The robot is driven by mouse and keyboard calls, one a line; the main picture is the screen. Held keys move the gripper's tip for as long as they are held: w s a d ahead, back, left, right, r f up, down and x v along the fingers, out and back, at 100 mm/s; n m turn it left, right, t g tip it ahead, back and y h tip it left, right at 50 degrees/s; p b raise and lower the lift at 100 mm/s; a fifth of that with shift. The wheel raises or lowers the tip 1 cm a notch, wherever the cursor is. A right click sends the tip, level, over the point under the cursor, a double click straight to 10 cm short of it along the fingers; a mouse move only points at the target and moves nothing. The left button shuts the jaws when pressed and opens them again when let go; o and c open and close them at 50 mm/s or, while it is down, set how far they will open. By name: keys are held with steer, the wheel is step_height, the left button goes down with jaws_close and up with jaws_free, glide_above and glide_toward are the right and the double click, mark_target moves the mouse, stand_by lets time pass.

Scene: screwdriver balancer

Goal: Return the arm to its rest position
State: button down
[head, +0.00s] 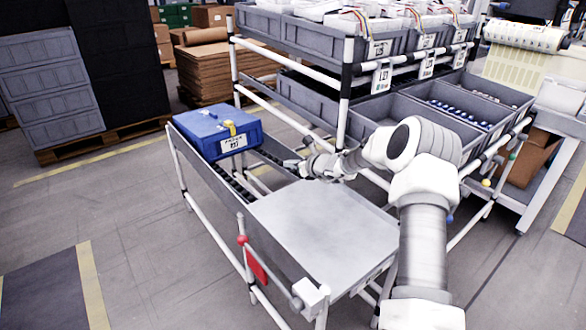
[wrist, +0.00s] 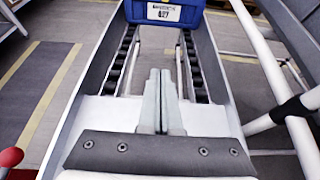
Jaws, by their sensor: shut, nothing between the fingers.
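My gripper (head: 290,163) hangs over the roller track, past the far edge of the grey metal table plate. My arm reaches in from the right in the head view. In the wrist view my gripper (wrist: 160,75) has its two fingers pressed together with nothing between them. The fingers point towards a blue box (wrist: 178,12) with a white label, which sits farther along the track and apart from them.
The grey table plate (head: 318,225) is bare. A rack with grey bins (head: 455,105) stands close behind my arm. A red ball knob (head: 242,239) is on the near frame. Open floor (head: 130,220) lies to the left. Cardboard stacks (head: 208,65) stand at the back.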

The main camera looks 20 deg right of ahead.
steer(key=s+a+r+n+g+y, duration=0.1)
steer(key=s+a+r+n+g, duration=0.4)
steer(key=s+a+r+n, duration=1.15)
steer(key=s+d+r+n+g+h, duration=0.15)
steer(key=s+n, duration=0.25)
steer(key=s, duration=0.5)
steer(key=s+r+n+h, duration=0.1)
steer(key=s+r+n, duration=0.25)
steer(key=s, duration=0.45)
steer(key=s+d+f+n+h, duration=0.1)
steer(key=s+d+n+h, duration=0.2)
steer(key=s, duration=0.6)
steer(key=s+d+f+n+h, duration=0.1)
steer(key=s+d+n, duration=0.3)
steer(key=s, duration=0.4)
step_height(320, 180, up, 24)
steer(key=p, duration=2.3)
steer(key=shift+s+f+p, duration=0.15)
steer(key=shift+s+p, duration=0.2)
steer(key=shift+s, duration=0.05)
